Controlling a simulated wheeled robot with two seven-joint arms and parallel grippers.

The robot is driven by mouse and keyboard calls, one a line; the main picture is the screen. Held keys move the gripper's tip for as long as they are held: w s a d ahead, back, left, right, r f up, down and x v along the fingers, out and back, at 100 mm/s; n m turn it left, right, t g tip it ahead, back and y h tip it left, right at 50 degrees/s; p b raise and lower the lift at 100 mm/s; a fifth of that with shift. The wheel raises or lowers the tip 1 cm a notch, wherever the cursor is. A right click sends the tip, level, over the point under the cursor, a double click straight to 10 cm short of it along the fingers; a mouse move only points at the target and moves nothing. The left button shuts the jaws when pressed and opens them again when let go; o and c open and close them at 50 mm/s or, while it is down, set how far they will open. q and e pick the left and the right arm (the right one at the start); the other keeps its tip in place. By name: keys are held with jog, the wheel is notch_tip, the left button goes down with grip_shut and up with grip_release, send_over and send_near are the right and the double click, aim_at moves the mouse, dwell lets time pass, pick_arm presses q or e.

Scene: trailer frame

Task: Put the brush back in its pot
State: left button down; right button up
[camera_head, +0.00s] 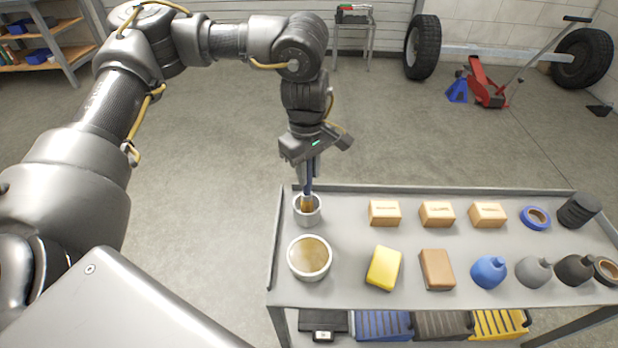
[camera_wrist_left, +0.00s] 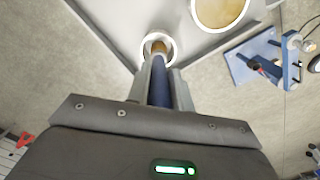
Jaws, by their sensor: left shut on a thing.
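My left gripper (camera_head: 308,168) points down above the left back part of the cart and is shut on the dark blue handle of the brush (camera_head: 308,188). The brush is upright, and its brown lower part stands within the mouth of the small grey pot (camera_head: 308,215). In the left wrist view the blue handle (camera_wrist_left: 160,94) runs between the fingers (camera_wrist_left: 161,80) toward the round pot (camera_wrist_left: 168,57). How deep the bristles sit is hidden. My right gripper is not in view.
A wider can of tan liquid (camera_head: 310,280) stands in front of the pot. The grey cart top (camera_head: 345,240) also holds cardboard boxes (camera_head: 437,214), a yellow sponge (camera_head: 384,268), a brown block (camera_head: 437,269), a blue bottle (camera_head: 489,271) and tape rolls (camera_head: 536,217).

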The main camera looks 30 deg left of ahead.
pick_arm(q)
jog(key=shift+f, duration=1.15)
jog(key=shift+w, duration=0.1)
jog(key=shift+f, duration=0.1)
jog(key=c, duration=1.2)
grip_release()
jog(key=shift+c, duration=0.2)
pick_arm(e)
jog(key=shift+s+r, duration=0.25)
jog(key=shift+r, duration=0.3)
